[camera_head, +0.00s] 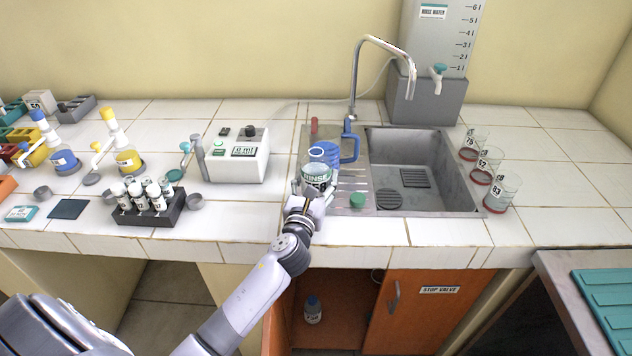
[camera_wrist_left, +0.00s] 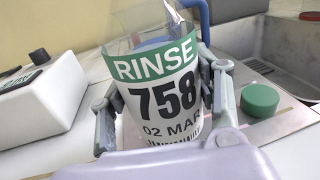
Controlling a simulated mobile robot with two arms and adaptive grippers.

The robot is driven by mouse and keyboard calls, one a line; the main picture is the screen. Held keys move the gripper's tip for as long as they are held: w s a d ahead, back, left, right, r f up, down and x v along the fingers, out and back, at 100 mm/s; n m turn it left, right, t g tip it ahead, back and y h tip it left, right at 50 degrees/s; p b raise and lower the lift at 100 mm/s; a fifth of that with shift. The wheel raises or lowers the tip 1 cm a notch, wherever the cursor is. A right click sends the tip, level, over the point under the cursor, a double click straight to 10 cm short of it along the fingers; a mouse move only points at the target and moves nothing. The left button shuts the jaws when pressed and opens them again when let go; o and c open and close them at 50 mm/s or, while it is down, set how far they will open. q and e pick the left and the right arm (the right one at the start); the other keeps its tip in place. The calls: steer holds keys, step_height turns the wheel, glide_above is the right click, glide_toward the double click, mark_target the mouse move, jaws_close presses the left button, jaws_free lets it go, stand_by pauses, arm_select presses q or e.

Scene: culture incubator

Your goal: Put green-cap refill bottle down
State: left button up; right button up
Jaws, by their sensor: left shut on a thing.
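My left gripper (camera_head: 312,190) is shut on a clear bottle (camera_head: 318,173) with a green-and-white label reading RINSE. In the left wrist view the bottle (camera_wrist_left: 158,92) stands about upright between the fingers (camera_wrist_left: 164,100), with 758 and 02 MAR on its label. Its top looks open, with no cap on it. A green cap (camera_head: 357,200) lies on the metal drainboard (camera_head: 375,207) just right of the bottle; it also shows in the left wrist view (camera_wrist_left: 259,99). The bottle is at the drainboard's left edge; whether its base touches the surface is hidden. My right gripper is not in view.
A blue-handled jug (camera_head: 350,148) stands close behind the bottle. The sink basin (camera_head: 430,190) is to the right, with labelled beakers (camera_head: 502,190) beyond it. A white meter box (camera_head: 240,155) and a dark vial rack (camera_head: 150,213) stand left.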

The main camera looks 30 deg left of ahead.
arm_select(q)
steer(key=shift+r, duration=0.1)
steer(key=shift+f, duration=0.2)
steer(key=o, duration=1.4)
steer(key=shift+o, duration=1.1)
steer(key=shift+r, duration=0.25)
steer(key=b+v, duration=0.1)
steer(key=v, duration=0.9)
steer(key=shift+s+d+f, duration=0.1)
steer(key=shift+s+f, duration=0.05)
steer(key=shift+s, duration=0.15)
steer(key=shift+v, duration=0.75)
